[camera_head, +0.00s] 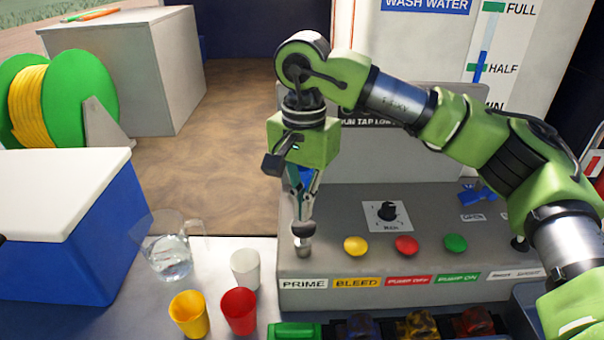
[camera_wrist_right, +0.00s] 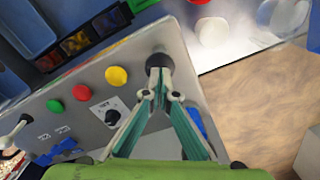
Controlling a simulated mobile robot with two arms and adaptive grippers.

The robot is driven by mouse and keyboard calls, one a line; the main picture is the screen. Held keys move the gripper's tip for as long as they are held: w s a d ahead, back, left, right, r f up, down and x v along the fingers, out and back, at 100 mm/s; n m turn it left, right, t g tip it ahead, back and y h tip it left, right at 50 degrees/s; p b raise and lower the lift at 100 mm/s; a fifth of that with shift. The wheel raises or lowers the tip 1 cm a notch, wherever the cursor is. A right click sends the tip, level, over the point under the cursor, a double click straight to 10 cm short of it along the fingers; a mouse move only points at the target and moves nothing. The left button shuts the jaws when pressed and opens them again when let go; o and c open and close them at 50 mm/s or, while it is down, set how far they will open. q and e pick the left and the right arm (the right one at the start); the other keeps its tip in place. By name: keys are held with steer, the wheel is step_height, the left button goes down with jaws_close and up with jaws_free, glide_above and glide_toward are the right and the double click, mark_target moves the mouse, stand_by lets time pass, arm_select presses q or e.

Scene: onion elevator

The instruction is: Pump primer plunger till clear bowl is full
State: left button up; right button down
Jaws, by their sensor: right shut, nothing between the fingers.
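The primer plunger (camera_head: 303,243) stands above the PRIME label (camera_head: 304,284) at the left end of the grey control panel (camera_head: 335,255). It has a rounded metallic grey top, and it also shows as a dark knob in the right wrist view (camera_wrist_right: 159,62). My right gripper (camera_head: 304,212) points down over the plunger with its fingers shut and empty. The fingertips are at or just above the plunger top; I cannot tell whether they touch. I cannot make out a clear bowl with certainty. My left gripper is not in view.
Yellow (camera_head: 356,246), red (camera_head: 406,246) and green (camera_head: 455,243) buttons and a rotary knob (camera_head: 387,211) lie right of the plunger. A clear jug (camera_head: 171,254) with water and white (camera_head: 245,269), yellow (camera_head: 189,314) and red (camera_head: 239,311) cups stand on the left.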

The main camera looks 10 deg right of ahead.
mark_target(303, 224)
steer(key=shift+f+b, duration=1.65)
steer(key=shift+f, duration=0.65)
steer(key=shift+r+p, duration=1.5)
steer(key=shift+r, duration=0.85)
step_height(303, 224, up, 6)
steer(key=p, duration=0.4)
steer(key=shift+f, duration=0.1)
